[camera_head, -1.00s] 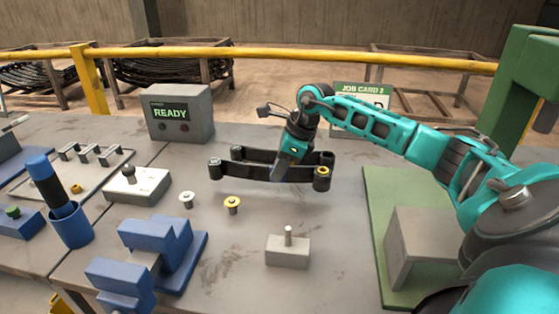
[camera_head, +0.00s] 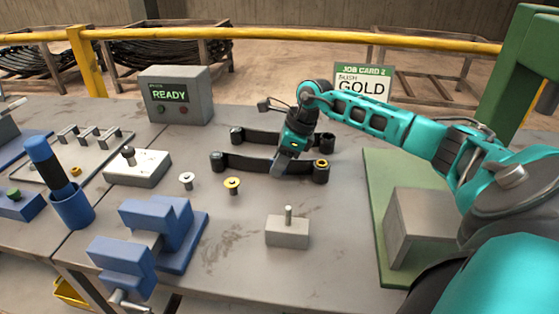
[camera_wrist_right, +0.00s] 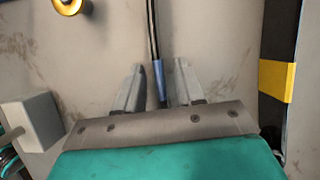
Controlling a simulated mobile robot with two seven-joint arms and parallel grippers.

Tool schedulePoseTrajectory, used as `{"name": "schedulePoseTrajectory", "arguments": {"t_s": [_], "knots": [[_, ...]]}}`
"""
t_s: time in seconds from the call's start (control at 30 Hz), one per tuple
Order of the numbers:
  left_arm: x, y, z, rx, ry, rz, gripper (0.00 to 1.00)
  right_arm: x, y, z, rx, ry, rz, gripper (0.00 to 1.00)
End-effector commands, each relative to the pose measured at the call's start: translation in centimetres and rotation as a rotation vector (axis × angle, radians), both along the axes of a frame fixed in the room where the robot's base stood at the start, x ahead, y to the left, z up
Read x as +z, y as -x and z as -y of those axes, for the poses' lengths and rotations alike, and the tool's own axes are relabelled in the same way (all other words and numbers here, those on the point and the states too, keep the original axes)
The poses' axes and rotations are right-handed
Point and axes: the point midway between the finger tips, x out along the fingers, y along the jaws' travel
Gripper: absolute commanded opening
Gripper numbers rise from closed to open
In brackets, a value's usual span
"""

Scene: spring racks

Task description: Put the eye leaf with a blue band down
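The eye leaf with a blue band (camera_head: 245,163) is a dark bar with an eye at each end, lying level on the bench; a gold bush shows in its right eye. In the right wrist view its blue band (camera_wrist_right: 160,80) lies between the fingers of my right gripper (camera_wrist_right: 160,72). Thin gaps show on both sides of the band, so the gripper is open around the leaf. In the head view the right gripper (camera_head: 280,170) reaches down at the leaf's middle and hides the band. My left gripper is not in view.
A second dark leaf (camera_head: 262,136) lies just behind; its yellow band (camera_wrist_right: 276,80) shows in the wrist view. In front are a gold plug (camera_head: 232,184), a silver plug (camera_head: 186,179) and a grey block with a pin (camera_head: 287,232). A green mat (camera_head: 375,190) lies right.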

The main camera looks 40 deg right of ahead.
Motion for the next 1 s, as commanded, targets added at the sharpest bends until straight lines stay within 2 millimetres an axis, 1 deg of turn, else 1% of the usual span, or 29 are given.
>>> {"name": "schedulePoseTrajectory", "arguments": {"t_s": [0.13,0.23,0.37,0.6,0.7,0.83,1.0], "knots": [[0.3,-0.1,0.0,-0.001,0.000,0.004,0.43,0.2,0.0,0.0,0.000,0.001,0.001,0.38],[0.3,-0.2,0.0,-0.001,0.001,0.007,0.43,1.0,0.2,0.3,-0.001,0.001,0.003,0.38],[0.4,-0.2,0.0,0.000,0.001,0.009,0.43,3.2,0.8,0.9,0.000,0.004,0.004,0.38],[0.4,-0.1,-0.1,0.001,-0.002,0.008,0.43,8.0,2.3,2.2,-0.002,0.003,0.004,0.38],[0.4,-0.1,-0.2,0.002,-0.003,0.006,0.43,9.5,2.8,2.6,-0.002,0.003,0.002,0.38],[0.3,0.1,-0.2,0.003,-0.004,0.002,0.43,10.8,3.2,3.0,-0.002,0.001,0.001,0.38],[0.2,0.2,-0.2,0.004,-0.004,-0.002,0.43,11.3,3.4,3.1,0.000,0.000,0.001,0.38]]}}
